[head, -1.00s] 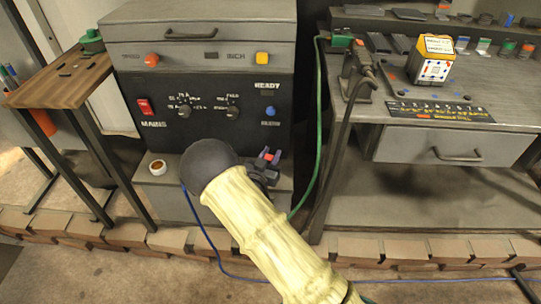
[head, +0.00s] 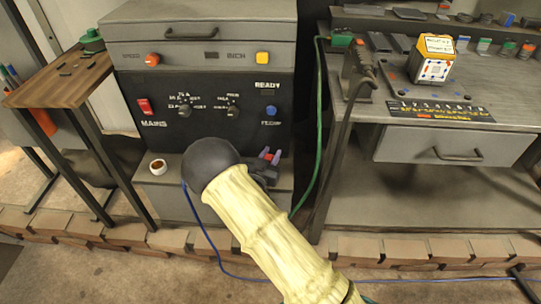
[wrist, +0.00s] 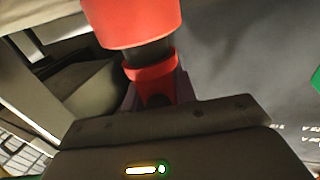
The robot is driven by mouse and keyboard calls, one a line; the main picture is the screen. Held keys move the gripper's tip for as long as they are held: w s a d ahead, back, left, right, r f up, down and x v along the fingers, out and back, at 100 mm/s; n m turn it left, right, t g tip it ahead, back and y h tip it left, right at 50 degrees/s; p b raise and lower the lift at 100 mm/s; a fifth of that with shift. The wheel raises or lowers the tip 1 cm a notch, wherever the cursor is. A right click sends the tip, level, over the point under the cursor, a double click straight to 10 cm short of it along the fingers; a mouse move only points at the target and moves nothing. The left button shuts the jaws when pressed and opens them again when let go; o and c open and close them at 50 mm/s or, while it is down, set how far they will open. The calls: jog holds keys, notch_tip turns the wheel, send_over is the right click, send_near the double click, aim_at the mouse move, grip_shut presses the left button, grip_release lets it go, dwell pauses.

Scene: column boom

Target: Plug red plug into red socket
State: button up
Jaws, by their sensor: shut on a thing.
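My gripper (head: 270,156) is in front of the lower part of the dark control panel (head: 215,110), partly hidden behind my arm's black joint. In the wrist view my gripper (wrist: 155,82) is shut on the red plug (wrist: 150,73), whose red band shows between the fingers. A dark neck joins this band to a wide red cylinder (wrist: 130,22) at the top edge; I cannot tell whether that cylinder is all part of the plug. I cannot identify a red socket in either view.
A red MAINS switch (head: 145,106) and an orange-red lamp (head: 152,60) are on the panel. A small cup (head: 157,166) stands on the ledge. A green cable (head: 318,140) hangs beside the workbench (head: 440,150). A wooden side table (head: 60,80) stands left.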

jog(key=shift+f+b, duration=0.45)
jog(key=shift+f, duration=0.15)
jog(key=o, duration=0.8)
jog(key=shift+c, duration=0.2)
jog(key=p+v, duration=0.1)
jog(key=v, duration=1)
dwell(0.4)
jog(key=shift+s, duration=0.1)
dwell(0.6)
